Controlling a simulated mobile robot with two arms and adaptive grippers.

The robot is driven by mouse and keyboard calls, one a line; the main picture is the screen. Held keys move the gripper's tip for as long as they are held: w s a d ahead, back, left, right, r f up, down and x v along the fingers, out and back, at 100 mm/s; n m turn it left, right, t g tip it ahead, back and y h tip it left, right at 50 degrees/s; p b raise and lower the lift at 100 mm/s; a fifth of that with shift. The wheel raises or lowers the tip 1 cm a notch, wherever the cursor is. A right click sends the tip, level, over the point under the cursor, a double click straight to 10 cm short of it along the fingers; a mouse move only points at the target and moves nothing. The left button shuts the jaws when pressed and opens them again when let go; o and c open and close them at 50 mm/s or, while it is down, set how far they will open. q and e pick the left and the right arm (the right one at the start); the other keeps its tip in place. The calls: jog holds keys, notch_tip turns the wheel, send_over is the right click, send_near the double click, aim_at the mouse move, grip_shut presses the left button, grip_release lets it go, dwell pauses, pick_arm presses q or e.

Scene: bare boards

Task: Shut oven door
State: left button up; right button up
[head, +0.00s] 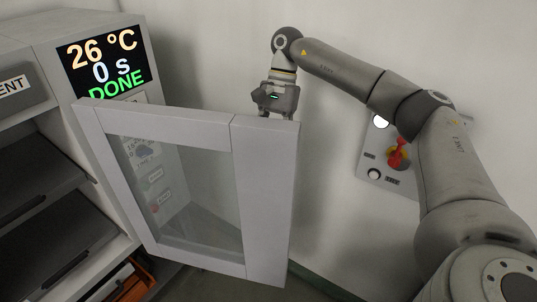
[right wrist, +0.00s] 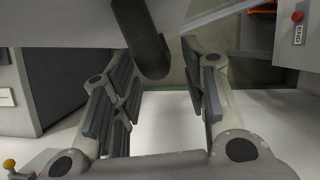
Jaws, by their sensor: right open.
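The oven (head: 100,72) stands at the left in the head view, with a display reading 26 °C, 0 s, DONE. Its door (head: 265,200), a light grey frame around a glass pane, stands swung open towards the right. My right gripper (head: 276,112) is open at the top of the door's free end, pointing down, its fingertips partly hidden by the door. In the right wrist view its fingers (right wrist: 162,92) are apart. A dark rounded bar (right wrist: 148,45), seemingly the door's handle, reaches down between them from a grey slab. I cannot tell whether they touch it. My left gripper is not in view.
A wall panel (head: 376,172) with a red lever (head: 398,153) is behind my right arm. Dark shelves (head: 45,195) fill the left side, with an orange bin (head: 135,284) low down. In the right wrist view a red button (right wrist: 297,16) shows at the upper right.

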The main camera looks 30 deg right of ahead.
jog(key=shift+p+x, duration=0.35)
jog(key=shift+x, duration=1.5)
grip_shut()
